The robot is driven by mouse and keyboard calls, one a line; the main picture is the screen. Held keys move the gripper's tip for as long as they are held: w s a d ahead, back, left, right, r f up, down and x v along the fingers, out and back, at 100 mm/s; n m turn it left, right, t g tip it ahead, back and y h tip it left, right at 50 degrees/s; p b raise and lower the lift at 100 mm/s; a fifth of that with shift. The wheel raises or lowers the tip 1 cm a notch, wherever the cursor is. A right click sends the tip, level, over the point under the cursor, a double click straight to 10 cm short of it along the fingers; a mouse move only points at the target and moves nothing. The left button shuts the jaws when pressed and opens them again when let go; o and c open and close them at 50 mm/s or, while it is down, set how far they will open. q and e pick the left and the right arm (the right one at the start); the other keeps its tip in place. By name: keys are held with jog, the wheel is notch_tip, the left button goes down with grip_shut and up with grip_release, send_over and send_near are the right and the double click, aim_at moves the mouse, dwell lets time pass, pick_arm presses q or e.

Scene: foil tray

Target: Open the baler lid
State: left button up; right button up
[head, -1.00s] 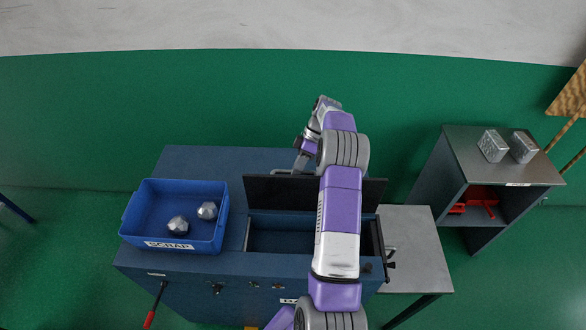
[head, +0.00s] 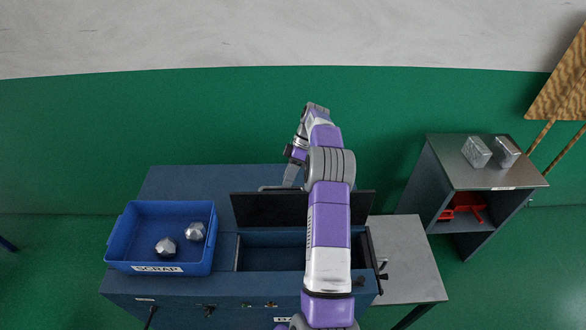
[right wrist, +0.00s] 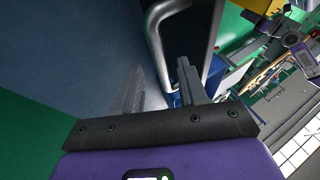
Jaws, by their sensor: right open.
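The baler lid (head: 262,210) is a dark panel standing raised at the back of the open baler chamber (head: 270,252). Its metal bar handle (right wrist: 154,40) shows in the right wrist view, beside the dark lid face (right wrist: 190,38). My right arm reaches over the chamber and past the lid, partly hiding both. My right gripper (head: 291,178) is behind the lid, near the handle. In the right wrist view its two fingers (right wrist: 160,78) are apart, with the handle's lower part between them in the picture; contact cannot be told. My left gripper is not in the head view.
A blue scrap bin (head: 119,235) with two silver lumps stands on the baler's left. A grey side table (head: 405,255) adjoins the baler's right. A cabinet (head: 455,165) farther right carries two silver blocks (head: 490,152) and has red things on its shelf.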

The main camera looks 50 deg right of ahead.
jog(key=shift+v, duration=2.25)
